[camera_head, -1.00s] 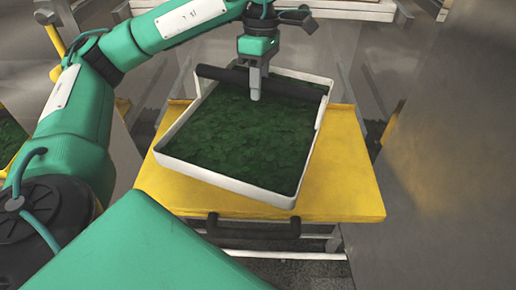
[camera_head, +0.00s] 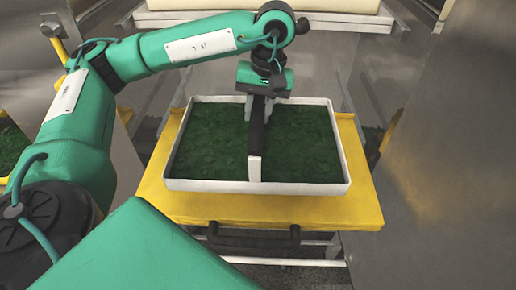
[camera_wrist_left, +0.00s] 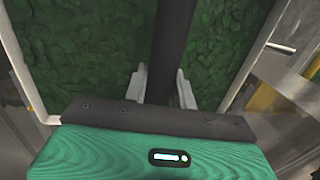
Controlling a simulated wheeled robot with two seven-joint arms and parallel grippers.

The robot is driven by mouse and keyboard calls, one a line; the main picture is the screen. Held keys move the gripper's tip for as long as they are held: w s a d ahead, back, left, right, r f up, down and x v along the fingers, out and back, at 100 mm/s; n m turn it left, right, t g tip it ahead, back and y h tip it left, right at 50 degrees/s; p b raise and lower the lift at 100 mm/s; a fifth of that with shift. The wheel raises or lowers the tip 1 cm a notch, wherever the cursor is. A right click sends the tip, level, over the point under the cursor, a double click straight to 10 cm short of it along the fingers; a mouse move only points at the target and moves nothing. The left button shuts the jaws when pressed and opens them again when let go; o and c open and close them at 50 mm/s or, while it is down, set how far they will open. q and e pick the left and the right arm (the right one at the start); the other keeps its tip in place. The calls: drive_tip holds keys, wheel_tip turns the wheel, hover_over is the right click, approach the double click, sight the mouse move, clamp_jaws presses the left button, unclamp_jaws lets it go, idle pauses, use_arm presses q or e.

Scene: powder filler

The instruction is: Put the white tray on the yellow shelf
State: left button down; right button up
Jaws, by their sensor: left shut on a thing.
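The white tray (camera_head: 208,186) is filled with dark green leafy material and has a black bar handle (camera_head: 257,135) running front to back across its middle. It is over the yellow shelf (camera_head: 210,208), roughly square to it; whether it touches the shelf or hangs just above is unclear. My left gripper (camera_head: 265,98) comes down at the tray's far side and is shut on the handle. In the left wrist view, the two fingers (camera_wrist_left: 160,86) stand either side of the handle (camera_wrist_left: 172,50). My right gripper is not in view.
A black pull handle (camera_head: 253,236) is at the shelf's front edge. Steel panels (camera_head: 440,150) stand close on the right and on the left. A pale ledge (camera_head: 320,15) is behind. Bare yellow surface shows in front of the tray and to its right.

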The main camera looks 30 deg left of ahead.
use_arm(q)
wheel_tip(320, 180, down, 5)
drive_tip(key=shift+a+r+p, duration=0.1)
drive_tip(key=shift+r+p, duration=0.1)
drive_tip(key=shift+p, duration=0.4)
drive_tip(key=shift+f+p, duration=0.6)
drive_tip(key=shift+f, duration=1.4)
drive_tip(key=shift+f, duration=0.15)
drive_tip(key=c, duration=1.1)
unclamp_jaws()
drive_tip(key=shift+c, duration=0.2)
